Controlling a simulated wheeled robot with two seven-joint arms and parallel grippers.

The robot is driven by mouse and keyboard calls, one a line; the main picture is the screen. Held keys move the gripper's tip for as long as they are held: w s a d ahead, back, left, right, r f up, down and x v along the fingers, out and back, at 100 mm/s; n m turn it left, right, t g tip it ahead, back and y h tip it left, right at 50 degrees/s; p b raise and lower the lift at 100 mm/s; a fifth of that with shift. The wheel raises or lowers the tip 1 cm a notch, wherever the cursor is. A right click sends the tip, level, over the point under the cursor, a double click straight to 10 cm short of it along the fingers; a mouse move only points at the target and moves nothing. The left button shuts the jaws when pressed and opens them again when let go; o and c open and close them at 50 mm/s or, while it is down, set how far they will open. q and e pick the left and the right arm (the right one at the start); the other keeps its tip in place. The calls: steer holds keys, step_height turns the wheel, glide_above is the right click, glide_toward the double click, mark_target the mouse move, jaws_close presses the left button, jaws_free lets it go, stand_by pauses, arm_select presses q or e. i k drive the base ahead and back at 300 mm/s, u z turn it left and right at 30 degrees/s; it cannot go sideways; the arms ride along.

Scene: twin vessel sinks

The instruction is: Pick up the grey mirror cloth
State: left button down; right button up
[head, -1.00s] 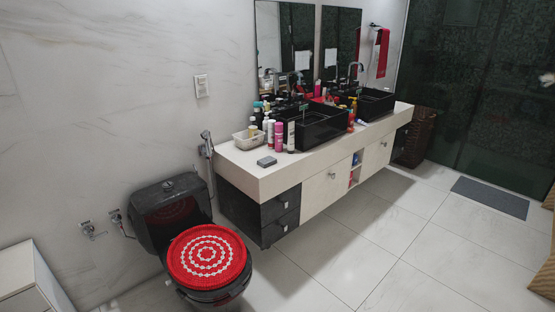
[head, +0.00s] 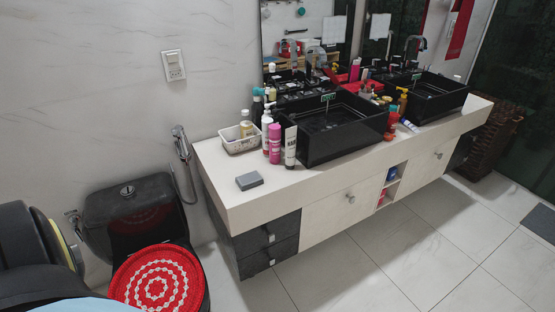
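The grey mirror cloth (head: 249,181) looks like a small folded grey block. It lies flat on the near left part of the pale countertop (head: 270,203), in front of the white basket. Nothing covers it. Neither of my grippers shows in the head view. A dark rounded part of my own arm is at the lower left edge, well apart from the cloth.
A white basket (head: 240,139), a pink bottle (head: 275,144) and a white tube (head: 290,147) stand behind the cloth, beside the black sink (head: 335,135). The toilet with a red lid cover (head: 158,281) is at lower left. The floor before the drawers is clear.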

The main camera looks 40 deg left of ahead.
mark_target(246, 182)
steer(key=i, duration=2.15)
steer(key=u, duration=3.3)
